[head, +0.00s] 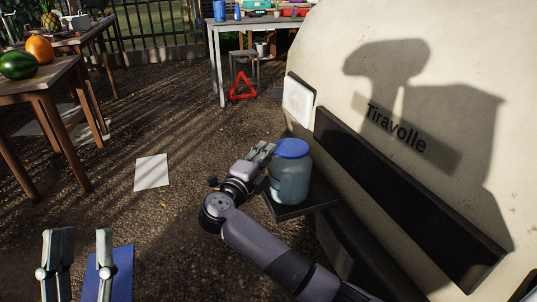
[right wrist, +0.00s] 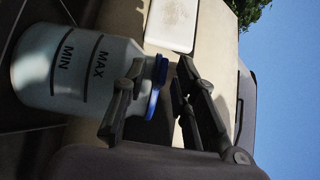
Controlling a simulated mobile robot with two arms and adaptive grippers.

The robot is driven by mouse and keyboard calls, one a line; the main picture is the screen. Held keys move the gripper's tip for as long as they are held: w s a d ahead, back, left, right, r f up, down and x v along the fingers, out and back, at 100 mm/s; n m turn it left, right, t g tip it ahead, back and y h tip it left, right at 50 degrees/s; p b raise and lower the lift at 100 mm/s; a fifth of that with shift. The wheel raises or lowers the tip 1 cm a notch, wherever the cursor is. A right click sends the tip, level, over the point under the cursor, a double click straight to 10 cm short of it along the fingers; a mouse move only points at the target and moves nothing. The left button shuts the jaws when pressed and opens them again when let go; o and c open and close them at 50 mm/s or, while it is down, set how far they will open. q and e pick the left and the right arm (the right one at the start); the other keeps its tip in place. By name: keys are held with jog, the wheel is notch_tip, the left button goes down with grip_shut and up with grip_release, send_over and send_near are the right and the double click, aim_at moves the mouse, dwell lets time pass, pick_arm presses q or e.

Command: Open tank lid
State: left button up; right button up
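The tank (head: 289,180) is a translucent pale jar with a blue lid (head: 293,148), upright on a dark step beside the truck. In the right wrist view the tank (right wrist: 70,75) lies sideways with MIN and MAX marks, and its lid (right wrist: 155,100) shows edge-on. My right gripper (head: 265,150) is at the lid's left edge. In the right wrist view, the fingers of that gripper (right wrist: 158,78) are apart, one on each side of the lid's rim; contact is unclear. My left gripper (head: 81,236) is open and empty at the bottom left.
The cream truck body (head: 410,60) with a dark strip (head: 400,200) and a white panel (head: 298,100) stands close on the right. Wooden tables (head: 40,80) with fruit stand at left. A white sheet (head: 152,171) and a red triangle (head: 243,87) are on the open ground.

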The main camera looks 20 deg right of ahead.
jog(key=shift+w+d, duration=0.1)
jog(key=shift+c, duration=0.2)
grip_shut()
dwell(0.8)
